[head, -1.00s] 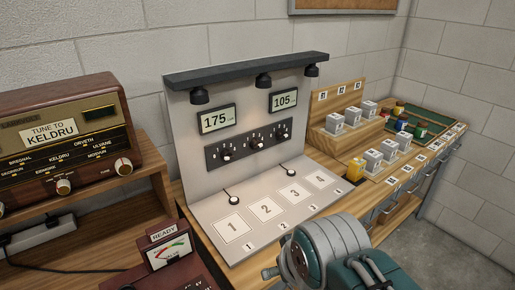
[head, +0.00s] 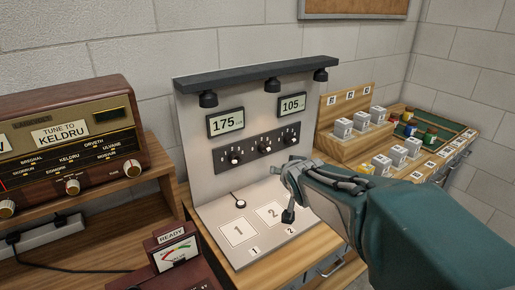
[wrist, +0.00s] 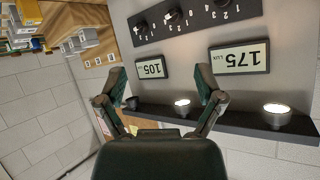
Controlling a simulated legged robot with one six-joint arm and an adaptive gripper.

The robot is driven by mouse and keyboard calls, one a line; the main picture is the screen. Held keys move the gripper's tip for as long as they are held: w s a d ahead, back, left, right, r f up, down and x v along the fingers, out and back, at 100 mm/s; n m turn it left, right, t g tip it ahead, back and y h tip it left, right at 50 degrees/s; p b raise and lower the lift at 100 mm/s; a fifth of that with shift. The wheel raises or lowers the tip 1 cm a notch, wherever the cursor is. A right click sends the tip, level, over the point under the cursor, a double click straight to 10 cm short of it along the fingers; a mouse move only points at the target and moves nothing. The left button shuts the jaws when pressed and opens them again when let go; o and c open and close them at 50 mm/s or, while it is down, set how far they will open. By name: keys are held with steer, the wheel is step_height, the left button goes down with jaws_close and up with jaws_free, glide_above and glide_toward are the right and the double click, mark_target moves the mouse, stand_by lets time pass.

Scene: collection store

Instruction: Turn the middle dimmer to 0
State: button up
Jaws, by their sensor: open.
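A black dimmer strip (head: 250,153) with three knobs runs across the upright grey panel. The middle dimmer (head: 264,148) is a small knob between the other two; its setting is too small to read. In the wrist view, which is upside down, the middle dimmer (wrist: 173,16) shows near the top edge. My gripper (head: 285,192) is open and empty, in front of the panel and lower than the strip in the head view. In the wrist view its spread fingers (wrist: 160,80) are apart from the knobs.
Two displays read 175 (head: 226,122) and 105 (head: 292,105) above the strip. A dark lamp bar (head: 250,79) overhangs them. Numbered pads (head: 238,233) lie below. A radio (head: 65,145) stands left; white blocks (head: 382,163) stand right.

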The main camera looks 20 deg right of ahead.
steer(key=w+d+f+m+t+y, duration=0.1)
steer(key=w+d+f+t, duration=0.2)
steer(key=w, duration=0.7)
steer(key=t+y, duration=0.3)
steer(key=y, duration=0.2)
glide_toward(267, 151)
steer(key=shift+m, duration=0.3)
steer(key=x, duration=1)
steer(key=shift+w+a, duration=0.1)
steer(key=shift+w, duration=0.2)
steer(key=c, duration=1.1)
